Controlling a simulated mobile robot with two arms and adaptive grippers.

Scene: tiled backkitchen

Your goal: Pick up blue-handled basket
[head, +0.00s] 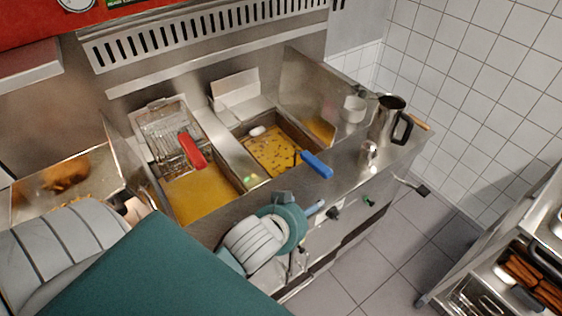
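The blue-handled basket sits low in the right fryer vat; its blue handle (317,165) sticks out over the front edge towards me. Its wire mesh is hard to make out in the yellow oil, where small dark bits float. My arm comes in from the lower left, and its grey and teal wrist (290,226) is in front of the fryer, below the blue handle and apart from it. The fingers of my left gripper cannot be made out clearly. My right gripper is not in view.
A red-handled basket (168,138) rests at the back of the left vat (200,195). A steel pitcher (388,116) and a small shaker (369,152) stand on the counter at the right. A shelf rack (500,262) stands lower right. The floor between is clear.

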